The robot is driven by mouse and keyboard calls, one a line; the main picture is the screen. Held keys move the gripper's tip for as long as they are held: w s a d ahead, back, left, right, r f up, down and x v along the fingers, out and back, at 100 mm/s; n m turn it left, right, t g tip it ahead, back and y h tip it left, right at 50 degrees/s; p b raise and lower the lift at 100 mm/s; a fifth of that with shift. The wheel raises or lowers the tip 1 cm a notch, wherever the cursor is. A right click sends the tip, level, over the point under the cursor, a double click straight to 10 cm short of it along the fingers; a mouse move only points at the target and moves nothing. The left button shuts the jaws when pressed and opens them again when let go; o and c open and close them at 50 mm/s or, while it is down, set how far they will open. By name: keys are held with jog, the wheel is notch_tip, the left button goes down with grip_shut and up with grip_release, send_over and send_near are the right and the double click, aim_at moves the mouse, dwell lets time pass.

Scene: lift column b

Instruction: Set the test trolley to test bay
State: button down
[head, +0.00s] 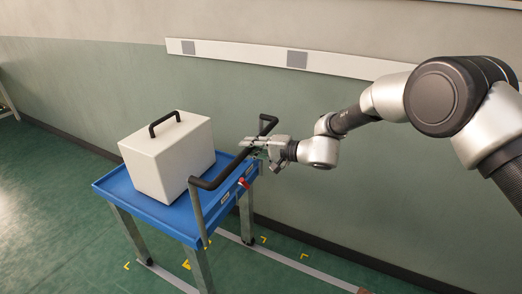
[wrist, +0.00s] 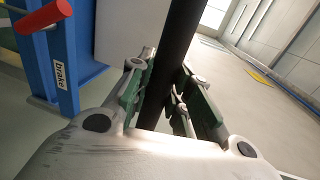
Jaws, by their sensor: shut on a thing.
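The test trolley has a blue top (head: 108,186), grey legs and a black push bar (head: 222,176). My gripper (head: 254,145) is shut on the push bar near its far end. In the wrist view the dark bar (wrist: 181,45) runs between my green-padded fingers (wrist: 160,98). A red brake lever (head: 243,183) is on the trolley's side by the bar. The lever (wrist: 45,15) shows large in the wrist view, beside a label reading "brake". Yellow corner marks (head: 186,264) lie on the floor around and near the trolley legs.
A white box (head: 167,155) with a black handle stands on the trolley top. A green wall with a pale rail (head: 250,53) runs behind the trolley. A light strip (head: 290,270) crosses the floor near the trolley legs.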

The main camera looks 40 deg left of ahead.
jog(key=shift+a, duration=0.3)
jog(key=c, duration=1.3)
grip_release()
jog(key=v, duration=1.2)
